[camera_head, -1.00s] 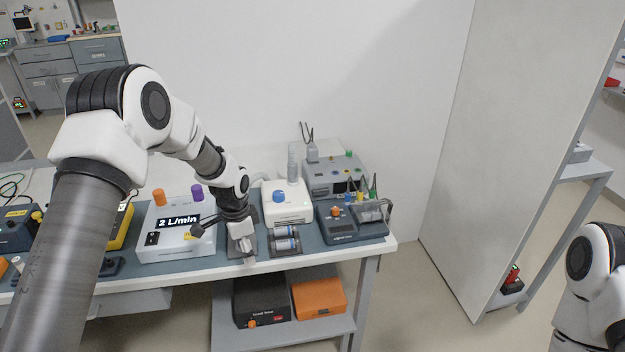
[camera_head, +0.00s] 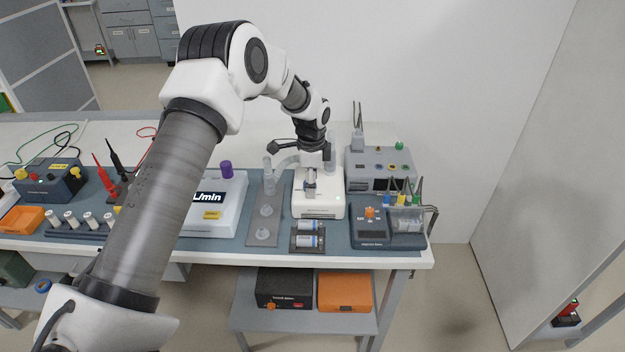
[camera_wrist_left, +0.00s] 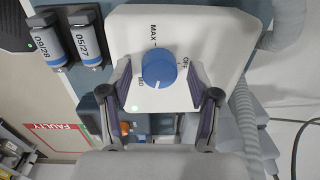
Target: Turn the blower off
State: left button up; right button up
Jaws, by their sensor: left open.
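The blower (camera_head: 322,208) is a white box on the blue-grey bench mat, with a grey hose at its side. Its blue knob (camera_wrist_left: 158,68) shows in the left wrist view, with MAX and OFF printed around it and a third label partly covered. A small green light (camera_wrist_left: 133,108) glows on the blower's top. My left gripper (camera_head: 311,186) is over the blower and hides the knob in the head view. Its fingers are open on either side of the knob, and I cannot tell whether they touch it. My right gripper is out of view.
Two dated cylinders (camera_head: 308,240) lie in a holder in front of the blower. A grey device (camera_head: 380,168) and a dark blue unit (camera_head: 372,225) stand to its right. A white 2 L/min box (camera_head: 228,220) is on the left, partly behind my arm. A wall closes the back.

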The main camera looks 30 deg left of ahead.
pick_arm(q)
jog(key=shift+s+a+r, duration=0.1)
jog(key=shift+s+r, duration=0.1)
jog(key=shift+c, duration=0.7)
jog(key=c, duration=1)
jog(key=shift+n+p, duration=1.35)
jog(key=shift+n, duration=0.45)
jog(key=n+p, duration=0.2)
jog(key=n, duration=0.3)
jog(key=shift+p, duration=0.3)
jog(key=n+p, duration=0.1)
jog(key=n, duration=0.5)
jog(key=shift+f+g+p, duration=0.1)
jog(key=shift+g+p, duration=0.2)
jog(key=n+p, duration=0.1)
jog(key=n, duration=0.4)
jog(key=shift+n, duration=0.4)
jog(key=shift+f, duration=0.1)
